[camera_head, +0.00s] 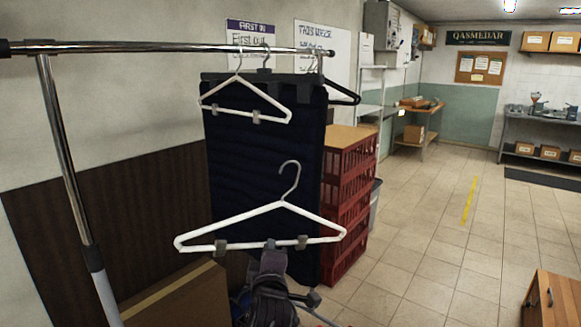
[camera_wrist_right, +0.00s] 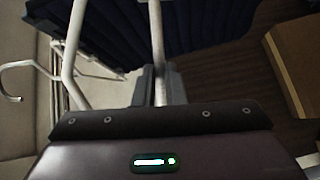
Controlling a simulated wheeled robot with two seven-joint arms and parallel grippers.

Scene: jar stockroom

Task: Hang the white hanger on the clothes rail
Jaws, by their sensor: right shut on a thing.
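The white hanger (camera_head: 208,238) is upright in front of the rail, its metal hook (camera_head: 291,180) free in the air and lower than the rail. It has grey clips on its bottom bar. My right gripper (camera_head: 272,256) holds it from below, shut on the bottom bar. In the right wrist view the bar (camera_wrist_right: 158,45) runs between the gripper's fingers (camera_wrist_right: 160,85), and the hook (camera_wrist_right: 12,92) shows at the left. The clothes rail (camera_head: 140,47) is a chrome bar across the upper left. My left gripper is out of view.
Another white hanger (camera_head: 222,108), a dark hanger (camera_head: 345,93) and a dark blue hanging organizer (camera_head: 235,165) hang near the rail's right end. Red crates (camera_head: 345,200) stand behind, a cardboard box (camera_head: 185,300) below left. The rail's left stretch is bare.

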